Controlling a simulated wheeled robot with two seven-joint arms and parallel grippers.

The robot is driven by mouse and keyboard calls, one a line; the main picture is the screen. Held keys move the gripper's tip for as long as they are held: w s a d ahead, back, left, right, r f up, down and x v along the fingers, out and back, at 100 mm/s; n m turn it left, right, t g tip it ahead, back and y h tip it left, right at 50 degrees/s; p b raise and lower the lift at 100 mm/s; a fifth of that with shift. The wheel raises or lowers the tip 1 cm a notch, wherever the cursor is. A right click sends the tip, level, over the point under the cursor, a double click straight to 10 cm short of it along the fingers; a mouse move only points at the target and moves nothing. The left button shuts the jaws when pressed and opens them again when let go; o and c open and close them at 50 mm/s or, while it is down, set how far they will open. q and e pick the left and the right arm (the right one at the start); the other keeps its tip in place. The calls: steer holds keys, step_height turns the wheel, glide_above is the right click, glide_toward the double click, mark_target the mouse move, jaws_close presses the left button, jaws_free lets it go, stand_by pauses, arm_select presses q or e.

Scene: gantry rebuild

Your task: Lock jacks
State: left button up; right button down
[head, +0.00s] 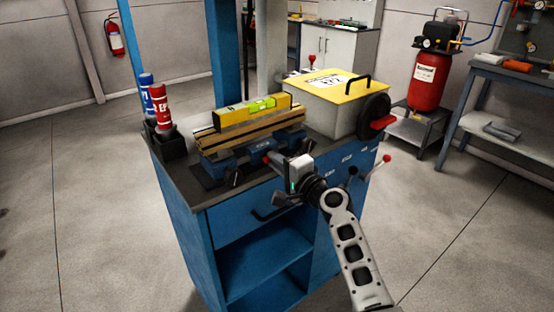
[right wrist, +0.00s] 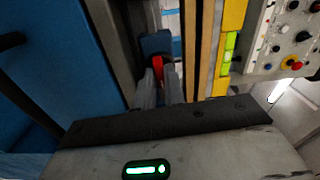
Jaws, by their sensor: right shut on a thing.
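Blue jacks (head: 222,164) stand on the dark bench top under a wooden beam (head: 250,133). A dark knob (head: 232,178) shows at the front of the near-left jack, and another (head: 307,146) at the right end. My right gripper (head: 269,159) reaches the front of the jacks from the right. In the right wrist view its fingers (right wrist: 161,88) are shut on a small red lever (right wrist: 158,68) in front of a blue jack body (right wrist: 156,45). The fingers hide part of the lever. My left gripper is not in view.
A yellow spirit level (head: 252,112) lies on the beam. Red and blue bottles (head: 160,105) stand in a black holder at the left. A yellow-lidded box (head: 330,85) with a black handwheel (head: 374,112) stands at the right. Small levers (head: 387,158) stick out at the front right.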

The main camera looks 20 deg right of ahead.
steer(key=shift+f+m, duration=0.1)
steer(key=shift+m, duration=0.5)
steer(key=c, duration=1.5)
jaws_free()
steer(key=shift+s, duration=0.1)
steer(key=v, duration=1.6)
steer(key=shift+b, duration=0.35)
steer(key=s+a+f+n+g+h, duration=0.1)
steer(key=s+a+f+n+g, duration=0.1)
steer(key=s+f+n, duration=0.3)
steer(key=s+a+f+n+g+h, duration=0.1)
steer(key=s+a+f+n+g, duration=0.1)
steer(key=s+a+f+n, duration=0.2)
steer(key=s+a+f+n+g+h, duration=0.1)
steer(key=s+a+f+n+g, duration=0.1)
steer(key=s+f+n, duration=0.5)
steer(key=shift+s+a+f+n, duration=0.15)
steer(key=shift+s+a+f, duration=0.3)
steer(key=shift+f, duration=0.25)
steer(key=shift+s+a+f+n, duration=0.15)
steer(key=shift+s+a+f, duration=0.2)
steer(key=shift+s+f, duration=0.25)
